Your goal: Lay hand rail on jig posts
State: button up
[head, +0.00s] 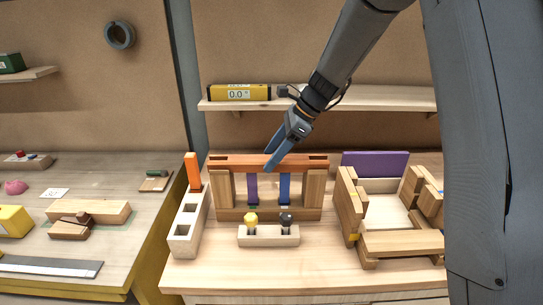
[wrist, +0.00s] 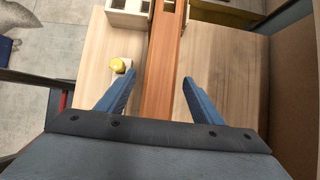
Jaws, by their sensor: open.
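The hand rail (head: 235,163), a long orange-brown bar, lies level across the tops of two upright wooden jig posts, the left post (head: 227,190) and the right post (head: 314,190). My gripper (head: 268,161) is open at the middle of the rail. In the wrist view the rail (wrist: 164,62) runs lengthwise between the two blue fingers of my gripper (wrist: 159,77), with a visible gap on each side. The posts are hidden there. Whether the fingertips reach below the rail's top is hard to tell.
Purple and blue strips (head: 284,188) stand between the posts. A small block (head: 268,236) with yellow and black knobs stands in front. A holed block (head: 187,225) with an orange stick is left. A wooden box frame (head: 400,243) with a purple panel (head: 375,164) is right.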

jog(key=b+v, duration=0.2)
jog(key=v, duration=0.5)
jog(key=shift+d+r, duration=0.15)
jog(key=shift+r, duration=0.05)
jog(key=shift+s, duration=0.1)
